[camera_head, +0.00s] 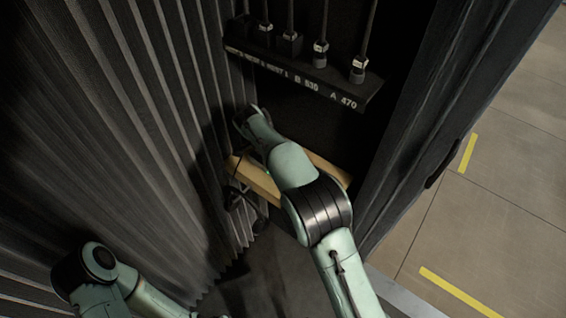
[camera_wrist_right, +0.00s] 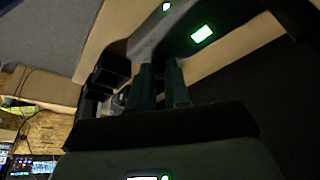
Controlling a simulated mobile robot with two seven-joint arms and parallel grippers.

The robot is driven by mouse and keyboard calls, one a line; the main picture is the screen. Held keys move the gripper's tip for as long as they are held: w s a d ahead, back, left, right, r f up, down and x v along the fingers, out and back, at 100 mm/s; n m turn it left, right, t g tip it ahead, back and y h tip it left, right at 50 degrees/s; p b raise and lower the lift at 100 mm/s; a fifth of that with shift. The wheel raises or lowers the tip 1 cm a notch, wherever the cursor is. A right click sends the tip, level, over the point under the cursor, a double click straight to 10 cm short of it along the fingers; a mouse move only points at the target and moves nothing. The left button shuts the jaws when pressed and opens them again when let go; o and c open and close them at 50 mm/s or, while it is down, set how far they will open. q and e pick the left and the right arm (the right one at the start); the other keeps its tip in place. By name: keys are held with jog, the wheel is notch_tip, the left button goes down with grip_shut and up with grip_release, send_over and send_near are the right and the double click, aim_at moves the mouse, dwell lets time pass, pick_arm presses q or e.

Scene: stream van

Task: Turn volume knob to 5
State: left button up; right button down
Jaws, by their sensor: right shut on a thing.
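In the right wrist view, my right gripper (camera_wrist_right: 161,68) has its two dark fingers close together, with their tips against a grey panel (camera_wrist_right: 176,32). The panel carries a lit green display (camera_wrist_right: 203,33) and a small green light. The gripper is shut on the volume knob, which is mostly hidden between the fingertips; no scale number is readable. In the head view, my right arm reaches over a wooden shelf beside the pleated wall, and its gripper is not clearly seen. My left arm shows at lower left; its gripper is out of view.
A dark rack strip (camera_head: 310,75) with several plugged cables hangs above my right arm. The wooden shelf (camera_head: 258,180) lies under the arm. A pleated dark curtain (camera_head: 130,130) fills the left. Tiled floor with yellow marks (camera_head: 465,290) is open at right.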

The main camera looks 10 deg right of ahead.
pick_arm(q)
jog(key=shift+w+r+p, duration=0.3)
jog(key=shift+r+p, duration=0.05)
jog(key=shift+r, duration=0.15)
pick_arm(e)
jog(key=shift+m, duration=0.4)
dwell(2.6)
dwell(0.8)
jog(key=c, duration=1.1)
grip_release()
jog(key=shift+r, duration=0.1)
pick_arm(q)
jog(key=w+r+p, duration=0.1)
jog(key=r, duration=0.1)
jog(key=w+r+p, duration=0.2)
pick_arm(e)
jog(key=v, duration=1.3)
jog(key=shift+w, duration=0.25)
